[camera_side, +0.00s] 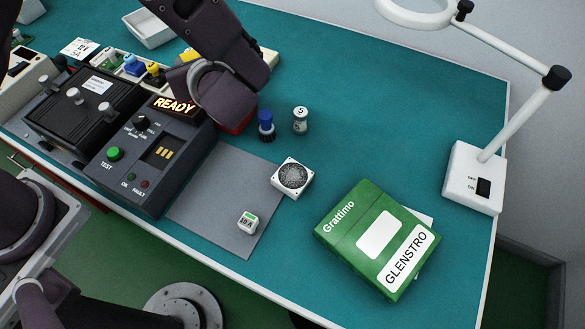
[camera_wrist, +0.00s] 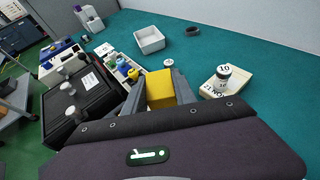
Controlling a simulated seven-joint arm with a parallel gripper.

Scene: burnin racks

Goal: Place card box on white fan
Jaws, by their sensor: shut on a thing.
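The white fan (camera_side: 292,178) is a small square with a dark round grille, lying at the edge of the grey mat in the side view. Nothing lies on it. My gripper (camera_wrist: 158,86) is shut on a yellow box (camera_wrist: 160,90), which shows between its fingers in the wrist view. I cannot read any label on the yellow box.
A large green box (camera_side: 357,228) lies right of the fan. A blue-capped bottle (camera_side: 266,126) and a white cylinder (camera_side: 300,120) stand above it. A small green-white block (camera_side: 248,222) sits on the grey mat (camera_side: 205,215). A READY tester (camera_side: 150,155) stands left.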

